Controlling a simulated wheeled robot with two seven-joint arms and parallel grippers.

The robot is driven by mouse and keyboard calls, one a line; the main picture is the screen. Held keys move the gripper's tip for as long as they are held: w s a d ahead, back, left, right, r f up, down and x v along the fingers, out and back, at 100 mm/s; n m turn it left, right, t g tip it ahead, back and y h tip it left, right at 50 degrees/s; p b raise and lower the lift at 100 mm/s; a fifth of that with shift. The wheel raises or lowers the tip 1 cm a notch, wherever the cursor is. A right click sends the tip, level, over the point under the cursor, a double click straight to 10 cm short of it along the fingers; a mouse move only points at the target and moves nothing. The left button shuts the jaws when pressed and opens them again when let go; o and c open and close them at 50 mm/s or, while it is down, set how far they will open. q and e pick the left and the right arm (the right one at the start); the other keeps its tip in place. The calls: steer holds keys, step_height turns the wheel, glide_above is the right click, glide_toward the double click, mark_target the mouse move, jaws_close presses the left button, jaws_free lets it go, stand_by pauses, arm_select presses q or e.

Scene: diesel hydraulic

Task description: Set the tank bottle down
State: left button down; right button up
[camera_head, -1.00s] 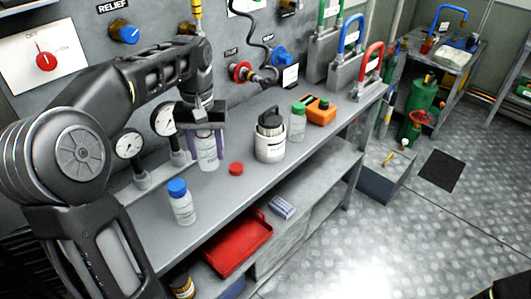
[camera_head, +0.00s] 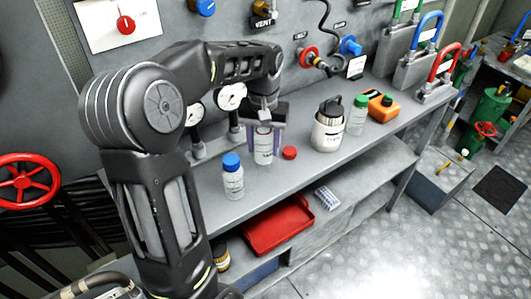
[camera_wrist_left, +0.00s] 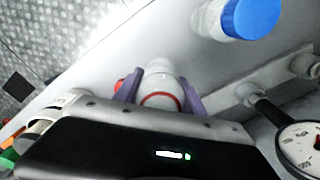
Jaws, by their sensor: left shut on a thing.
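My left gripper (camera_head: 264,130) is shut on the tank bottle (camera_head: 264,150), a pale, translucent bottle without a cap, held upright. Its base is at or very close to the grey bench top (camera_head: 207,192); I cannot tell whether it touches. In the left wrist view the two purple fingers (camera_wrist_left: 160,92) stand on either side of the bottle (camera_wrist_left: 162,90), which shows a red ring. A loose red cap (camera_head: 289,153) lies on the bench just right of the bottle. My right gripper is not in view.
A blue-capped bottle (camera_head: 233,178) stands in front left of the held bottle. Pressure gauges (camera_head: 232,97) are behind it. A grey-white canister (camera_head: 328,128), a green-capped bottle (camera_head: 358,115) and an orange container (camera_head: 382,106) stand to the right. A red tray (camera_head: 277,225) is on the shelf below.

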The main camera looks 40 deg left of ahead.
mark_target(264, 155)
arm_select(q)
steer(key=shift+f, duration=1.8)
steer(key=shift+f, duration=0.1)
steer(key=shift+f, duration=0.15)
steer(key=c, duration=0.7)
jaws_free()
steer(key=shift+o, duration=0.2)
step_height(264, 155, up, 12)
steer(key=shift+r, duration=0.25)
